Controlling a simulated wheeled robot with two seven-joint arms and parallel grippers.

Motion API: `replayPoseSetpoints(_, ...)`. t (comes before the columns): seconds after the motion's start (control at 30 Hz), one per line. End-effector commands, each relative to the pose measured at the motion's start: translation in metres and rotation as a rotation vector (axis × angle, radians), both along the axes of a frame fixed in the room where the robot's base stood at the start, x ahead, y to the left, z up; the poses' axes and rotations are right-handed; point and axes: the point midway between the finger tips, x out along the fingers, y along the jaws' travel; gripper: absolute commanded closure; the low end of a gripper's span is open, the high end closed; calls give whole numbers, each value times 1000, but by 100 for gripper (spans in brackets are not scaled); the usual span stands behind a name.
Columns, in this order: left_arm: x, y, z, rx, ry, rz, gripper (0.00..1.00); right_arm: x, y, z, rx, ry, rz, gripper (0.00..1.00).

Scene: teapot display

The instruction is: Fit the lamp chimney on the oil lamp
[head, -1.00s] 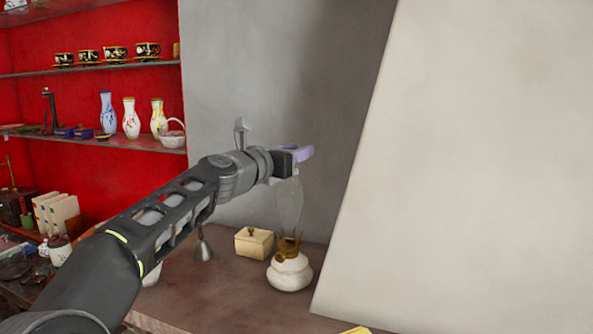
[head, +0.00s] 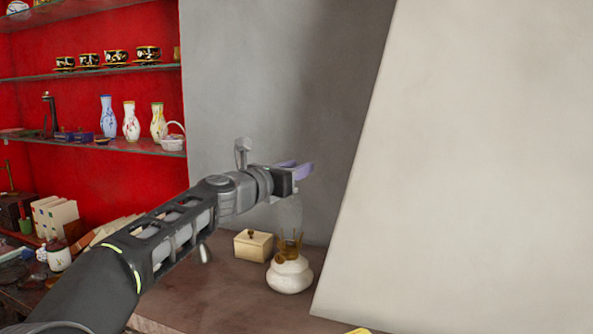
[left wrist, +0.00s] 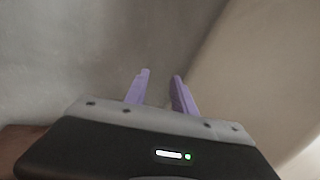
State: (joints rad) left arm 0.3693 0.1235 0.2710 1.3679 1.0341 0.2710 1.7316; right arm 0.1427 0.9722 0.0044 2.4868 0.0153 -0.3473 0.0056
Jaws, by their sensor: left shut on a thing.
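The oil lamp (head: 290,276) is a squat white pot with a brass pronged burner on top, standing on the brown table in the head view. My left gripper (head: 302,171) is above it, its purple fingers shut on the clear glass lamp chimney (head: 289,212). The chimney hangs below the fingers, very faint against the grey wall, with its lower end close over the burner. I cannot tell whether they touch. In the left wrist view the purple fingers (left wrist: 158,90) stand a little apart, and the glass is not clearly visible there. My right gripper is not in view.
A cream lidded box (head: 253,245) stands just left of the lamp. A large pale slanted panel (head: 460,170) closes off the right side. Glass shelves with vases (head: 131,120) and cups are at the left. Bare table (head: 235,300) lies in front of the box.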

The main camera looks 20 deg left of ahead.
Motion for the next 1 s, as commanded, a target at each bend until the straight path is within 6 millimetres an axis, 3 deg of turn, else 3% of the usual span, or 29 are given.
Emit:
replayPoseSetpoints(0.2,0,0,-9,0,0,0,100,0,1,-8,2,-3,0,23)
replayPoseSetpoints(0.23,0,0,-9,0,1,0,68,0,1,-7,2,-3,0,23)
replayPoseSetpoints(0.5,0,0,-7,0,1,0,47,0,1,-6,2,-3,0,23)
replayPoseSetpoints(0.77,0,0,-6,0,1,0,47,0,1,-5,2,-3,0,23)
replayPoseSetpoints(0.93,0,0,6,-1,0,0,47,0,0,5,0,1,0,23)
replayPoseSetpoints(1.0,-9,2,0,1,-1,2,47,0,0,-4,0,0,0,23)
